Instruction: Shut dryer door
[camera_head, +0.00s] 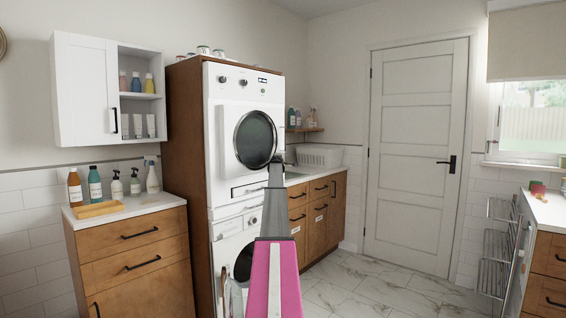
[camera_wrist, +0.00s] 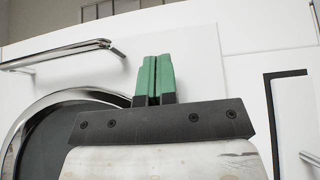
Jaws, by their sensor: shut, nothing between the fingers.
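The dryer (camera_head: 243,88) is the white upper machine of a stack in a wooden cabinet. Its door has a round dark window (camera_head: 254,140) in a chrome rim. The door sits at or close to the dryer front; I cannot tell whether a small gap is left. My gripper (camera_head: 277,160) is in front of the lower right side of the door, and my arm hides part of the machines below. In the wrist view my green fingertips (camera_wrist: 154,80) are together and empty before a white front, with a round chrome rim (camera_wrist: 50,108) to their left. Contact cannot be told.
A washer (camera_head: 228,250) stands under the dryer. A wooden cabinet with bottles (camera_head: 125,235) is at the left, and a counter with drawers (camera_head: 318,205) is at the right. A closed white room door (camera_head: 417,150) stands behind. The marble floor (camera_head: 365,290) at the right is clear.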

